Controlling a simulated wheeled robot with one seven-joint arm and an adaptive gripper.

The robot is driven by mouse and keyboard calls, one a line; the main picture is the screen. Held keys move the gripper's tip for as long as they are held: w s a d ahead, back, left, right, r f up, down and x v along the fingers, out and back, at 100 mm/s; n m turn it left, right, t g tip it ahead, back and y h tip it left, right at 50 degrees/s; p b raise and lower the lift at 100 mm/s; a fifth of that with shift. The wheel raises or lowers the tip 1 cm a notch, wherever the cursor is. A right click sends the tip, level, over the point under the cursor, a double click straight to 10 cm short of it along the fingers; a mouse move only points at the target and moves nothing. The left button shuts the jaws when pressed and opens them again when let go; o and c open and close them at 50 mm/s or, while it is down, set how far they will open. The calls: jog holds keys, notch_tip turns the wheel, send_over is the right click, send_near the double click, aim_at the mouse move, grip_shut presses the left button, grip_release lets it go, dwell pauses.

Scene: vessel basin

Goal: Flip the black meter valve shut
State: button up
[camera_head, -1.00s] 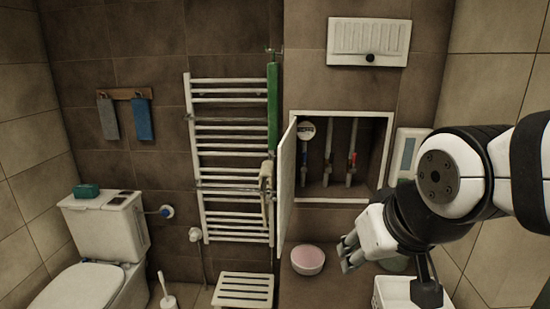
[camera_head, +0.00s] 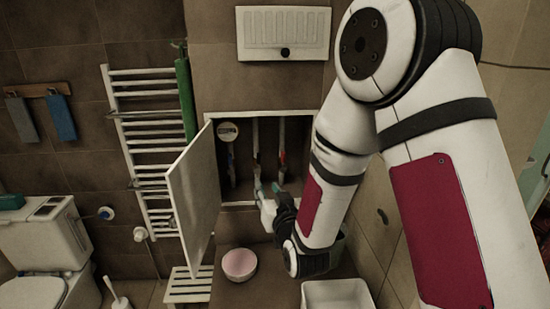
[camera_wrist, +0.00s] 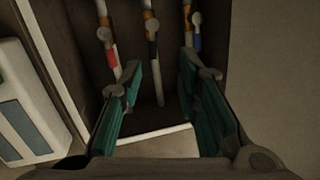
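The wall niche holds three pipes, and a round white meter (camera_head: 227,131) sits at its upper left. In the wrist view the middle pipe carries a dark handle (camera_wrist: 153,50), seemingly the black valve, lying along the pipe. A red handle (camera_wrist: 113,58) is on the pipe to its left and a blue one (camera_wrist: 197,43) on the pipe to its right. My gripper (camera_head: 268,190) is at the lower front of the niche. In the wrist view my gripper (camera_wrist: 163,85) is open and empty, with the middle pipe showing between its fingers. Contact with the handle does not show.
The niche's white door (camera_head: 192,195) stands open on the left. A towel rail (camera_head: 145,150) is left of the door.

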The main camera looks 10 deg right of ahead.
jog(key=t, duration=0.1)
send_near(259, 164)
jog(key=x, duration=0.8)
jog(key=shift+w+a+r+p, duration=0.1)
jog(key=shift+w+p, duration=0.1)
jog(key=shift+p, duration=0.1)
